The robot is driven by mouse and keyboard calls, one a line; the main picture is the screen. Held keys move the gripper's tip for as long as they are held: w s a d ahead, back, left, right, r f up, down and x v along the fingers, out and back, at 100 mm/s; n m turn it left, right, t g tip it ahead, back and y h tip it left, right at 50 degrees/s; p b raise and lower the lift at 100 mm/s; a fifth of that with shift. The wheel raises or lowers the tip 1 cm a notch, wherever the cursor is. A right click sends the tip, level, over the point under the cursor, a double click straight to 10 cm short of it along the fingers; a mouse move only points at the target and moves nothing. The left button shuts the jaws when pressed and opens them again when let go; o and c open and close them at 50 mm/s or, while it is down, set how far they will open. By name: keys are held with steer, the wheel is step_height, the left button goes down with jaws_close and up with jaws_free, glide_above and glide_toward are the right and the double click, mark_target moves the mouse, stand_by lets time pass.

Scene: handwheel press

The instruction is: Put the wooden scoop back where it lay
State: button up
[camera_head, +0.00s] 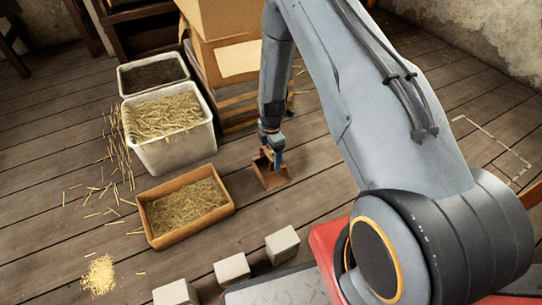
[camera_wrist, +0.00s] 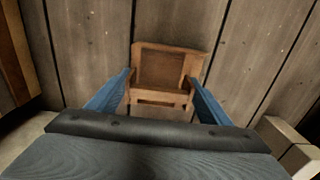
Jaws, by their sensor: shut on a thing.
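The wooden scoop (camera_head: 272,174) is a small brown open box shape, low over or on the plank floor to the right of the straw-filled wooden box. It also shows in the wrist view (camera_wrist: 170,68), between the blue fingers. My gripper (camera_head: 273,156) points down and is shut on the scoop; in the wrist view its two fingers (camera_wrist: 163,92) press on the scoop's near part from both sides. The scoop looks empty. I cannot tell whether its underside touches the floor.
A wooden box (camera_head: 152,230) of straw, a white bin (camera_head: 190,150) of straw and a dark-filled bin (camera_head: 124,88) stand to the left. Cardboard boxes (camera_head: 205,60) are stacked behind. Pale blocks (camera_head: 282,245) lie in front. Grain (camera_head: 98,275) and loose straw litter the floor at left.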

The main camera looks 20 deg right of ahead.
steer(key=shift+f, duration=0.1)
steer(key=o, duration=1)
steer(key=shift+o, duration=0.2)
